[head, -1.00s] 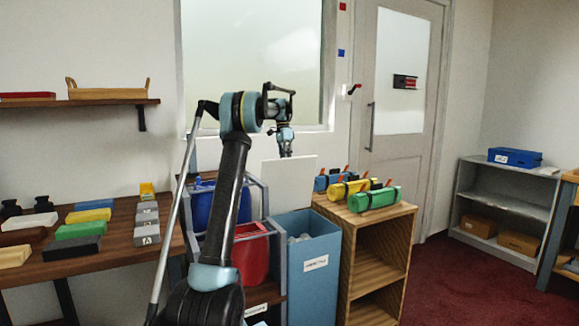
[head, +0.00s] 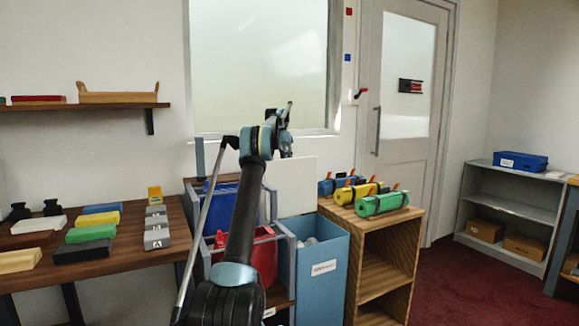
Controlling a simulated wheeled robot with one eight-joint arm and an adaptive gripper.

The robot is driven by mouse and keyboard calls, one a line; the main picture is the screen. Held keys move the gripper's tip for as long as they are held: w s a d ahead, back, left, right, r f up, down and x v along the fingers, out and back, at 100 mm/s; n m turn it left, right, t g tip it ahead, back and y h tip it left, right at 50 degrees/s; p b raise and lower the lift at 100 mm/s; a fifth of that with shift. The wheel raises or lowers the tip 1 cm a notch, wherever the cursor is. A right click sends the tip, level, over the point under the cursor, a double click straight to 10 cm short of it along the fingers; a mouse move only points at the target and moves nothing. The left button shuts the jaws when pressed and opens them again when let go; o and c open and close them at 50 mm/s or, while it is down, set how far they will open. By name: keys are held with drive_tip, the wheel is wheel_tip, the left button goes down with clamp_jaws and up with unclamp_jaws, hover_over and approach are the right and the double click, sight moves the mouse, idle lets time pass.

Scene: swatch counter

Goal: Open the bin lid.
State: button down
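The blue bin (head: 318,278) with a white label stands in the lower middle of the head view. Its white lid (head: 299,187) stands upright at the back of the bin. The bin's mouth is uncovered and pale, crumpled contents (head: 306,241) show inside. My gripper (head: 285,150) is small and partly hidden by my wrist, above the lid's top edge in the picture. It appears apart from the lid, and I cannot make out its fingers.
A rack with a blue tub (head: 222,200) and a red tub (head: 264,255) stands left of the bin, partly behind my arm. A wooden shelf unit (head: 385,248) with coloured rolls stands close on the right. A table (head: 125,252) with swatch blocks is at left.

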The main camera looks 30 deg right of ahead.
drive_tip(key=shift+d, duration=0.2)
idle(0.3)
drive_tip(key=c, duration=1.7)
unclamp_jaws()
drive_tip(key=shift+s, duration=0.1)
drive_tip(key=shift+o, duration=0.2)
drive_tip(key=shift+a, duration=0.1)
